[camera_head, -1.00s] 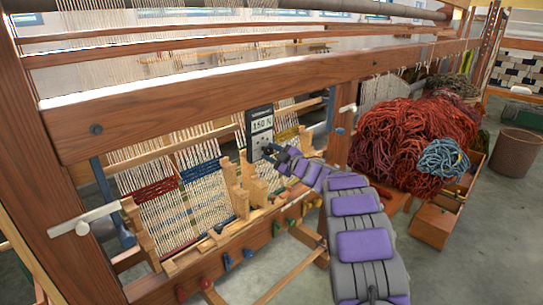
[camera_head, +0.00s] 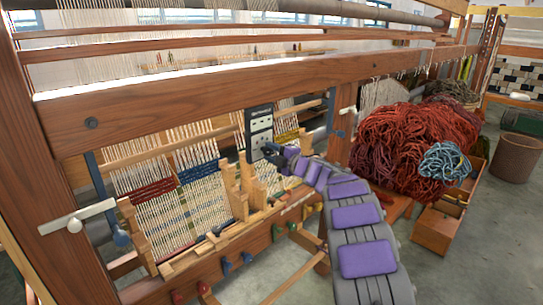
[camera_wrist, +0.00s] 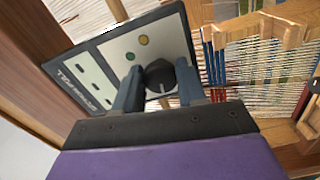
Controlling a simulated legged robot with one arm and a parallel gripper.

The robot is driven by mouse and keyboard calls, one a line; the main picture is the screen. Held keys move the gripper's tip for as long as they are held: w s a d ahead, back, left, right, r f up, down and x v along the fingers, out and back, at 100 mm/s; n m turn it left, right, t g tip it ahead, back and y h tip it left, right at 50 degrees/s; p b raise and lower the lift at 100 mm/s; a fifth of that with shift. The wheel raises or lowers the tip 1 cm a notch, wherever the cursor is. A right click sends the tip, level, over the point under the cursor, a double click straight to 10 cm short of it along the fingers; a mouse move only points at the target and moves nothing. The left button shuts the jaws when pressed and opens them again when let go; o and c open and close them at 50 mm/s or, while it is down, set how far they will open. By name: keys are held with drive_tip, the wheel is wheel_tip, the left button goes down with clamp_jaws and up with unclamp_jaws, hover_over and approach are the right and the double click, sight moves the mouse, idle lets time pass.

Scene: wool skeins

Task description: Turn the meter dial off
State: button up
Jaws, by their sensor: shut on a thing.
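The meter (camera_head: 260,122) is a dark box with a light grey face, mounted on the loom. In the wrist view the meter (camera_wrist: 110,58) is tilted, with dark slots, a yellow and a green round spot, and lettering along its edge. Its dial (camera_wrist: 160,77) is a round black knob with a pale mark toward my gripper. My gripper (camera_wrist: 160,88) has one finger on each side of the dial and is shut on it. In the head view my gripper (camera_head: 270,150) is at the meter's lower part and hides the dial. No number shows on the meter's display.
The wooden loom with a thick front beam (camera_head: 250,85) and stretched threads surrounds the meter. Wooden posts (camera_head: 250,182) stand just left of my gripper. A heap of red wool (camera_head: 405,140) and a blue skein (camera_head: 443,160) lie to the right.

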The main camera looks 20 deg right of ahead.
drive_tip(key=shift+f, duration=0.25)
drive_tip(key=o, duration=1)
drive_tip(key=shift+r, duration=0.1)
drive_tip(key=shift+s, duration=0.1)
drive_tip(key=p+v, duration=0.2)
drive_tip(key=v, duration=1.5)
drive_tip(key=shift+d, duration=0.15)
